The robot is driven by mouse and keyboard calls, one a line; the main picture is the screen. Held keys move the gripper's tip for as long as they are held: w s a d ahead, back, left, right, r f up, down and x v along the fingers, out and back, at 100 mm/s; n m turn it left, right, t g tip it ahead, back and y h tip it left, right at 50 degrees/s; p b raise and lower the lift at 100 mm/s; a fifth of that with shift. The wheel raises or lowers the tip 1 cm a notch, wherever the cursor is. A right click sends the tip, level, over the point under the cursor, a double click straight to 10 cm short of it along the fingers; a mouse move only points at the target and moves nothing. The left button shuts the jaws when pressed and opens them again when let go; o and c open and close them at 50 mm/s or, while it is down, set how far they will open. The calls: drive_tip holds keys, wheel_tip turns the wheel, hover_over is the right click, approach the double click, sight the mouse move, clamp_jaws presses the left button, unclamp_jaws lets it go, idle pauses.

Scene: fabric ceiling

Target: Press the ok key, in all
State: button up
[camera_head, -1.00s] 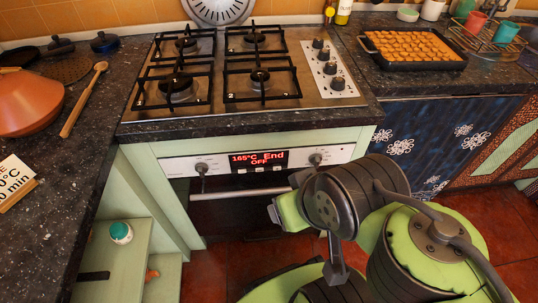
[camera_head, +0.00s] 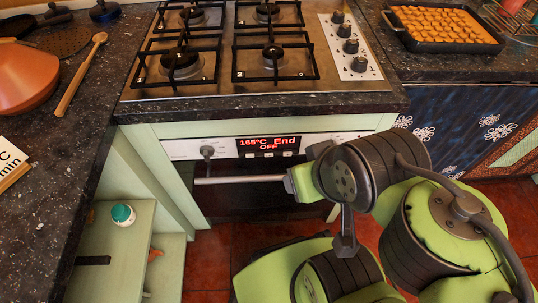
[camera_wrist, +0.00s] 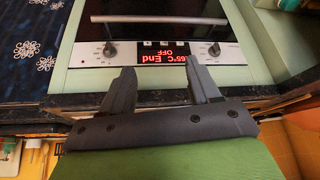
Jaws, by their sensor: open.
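The oven's red-lit display (camera_head: 268,144) reads 165°C End OFF, on the light control panel (camera_head: 185,150). Small pale keys (camera_head: 262,155) sit in a row just below the display; their labels are too small to read, so I cannot tell which is ok. In the wrist view the panel appears turned around, with the keys (camera_wrist: 163,43) above the display (camera_wrist: 162,58). My gripper (camera_wrist: 159,68) is open and empty, its two fingers spread on either side of the display in that view. I cannot tell if it touches the panel. Its fingers are hidden in the head view.
The oven handle (camera_head: 240,180) runs below the panel. The dark countertop edge (camera_head: 260,112) and gas hob (camera_head: 225,92) lie above. A low shelf (camera_head: 120,245) stands at left.

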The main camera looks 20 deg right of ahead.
clamp_jaws()
idle(1.5)
